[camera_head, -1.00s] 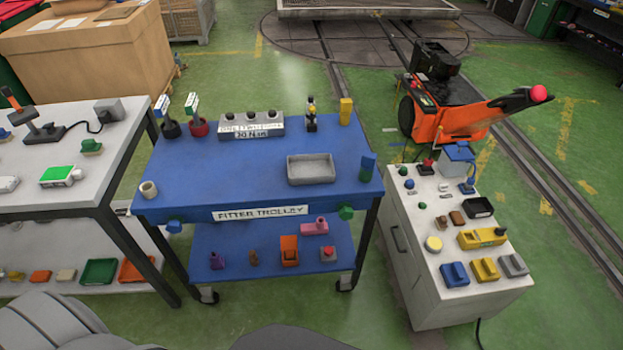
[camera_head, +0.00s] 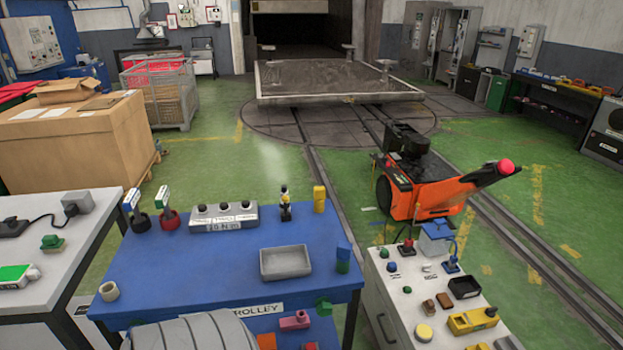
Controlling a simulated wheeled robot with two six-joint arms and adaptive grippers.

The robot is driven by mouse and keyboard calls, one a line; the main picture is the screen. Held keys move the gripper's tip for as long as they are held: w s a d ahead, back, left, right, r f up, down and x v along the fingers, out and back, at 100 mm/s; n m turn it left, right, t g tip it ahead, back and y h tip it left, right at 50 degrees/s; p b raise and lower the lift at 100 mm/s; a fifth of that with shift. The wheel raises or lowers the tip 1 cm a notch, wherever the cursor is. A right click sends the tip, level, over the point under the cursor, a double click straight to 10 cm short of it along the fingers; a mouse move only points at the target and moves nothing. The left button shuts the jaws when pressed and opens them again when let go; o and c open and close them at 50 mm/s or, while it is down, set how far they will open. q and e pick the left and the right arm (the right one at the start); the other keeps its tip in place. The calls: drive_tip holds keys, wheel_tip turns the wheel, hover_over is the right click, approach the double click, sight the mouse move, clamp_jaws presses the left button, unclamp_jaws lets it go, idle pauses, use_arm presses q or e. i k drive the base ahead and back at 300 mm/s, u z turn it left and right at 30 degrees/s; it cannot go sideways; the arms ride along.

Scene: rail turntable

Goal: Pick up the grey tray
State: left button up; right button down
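The grey tray (camera_head: 285,262) is a shallow, empty rectangular tray. It lies flat on the right half of the blue fitter trolley's top (camera_head: 190,262). A blue and green block (camera_head: 343,258) stands at the trolley's right edge, just right of the tray. A ribbed grey part of my own body shows at the bottom of the view, in front of the trolley's front edge. It hides part of that edge and the lower shelf. Neither of my grippers shows in the view.
At the trolley's back stand a grey block with knobs (camera_head: 224,216), a small dark and yellow figure (camera_head: 285,204) and a yellow block (camera_head: 319,199). A white cabinet (camera_head: 385,300) with parts is at right. A white table (camera_head: 75,230) is at left. An orange machine (camera_head: 420,188) stands behind.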

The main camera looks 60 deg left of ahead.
sight(290, 262)
drive_tip(key=i, duration=1)
drive_tip(key=u, duration=2.45)
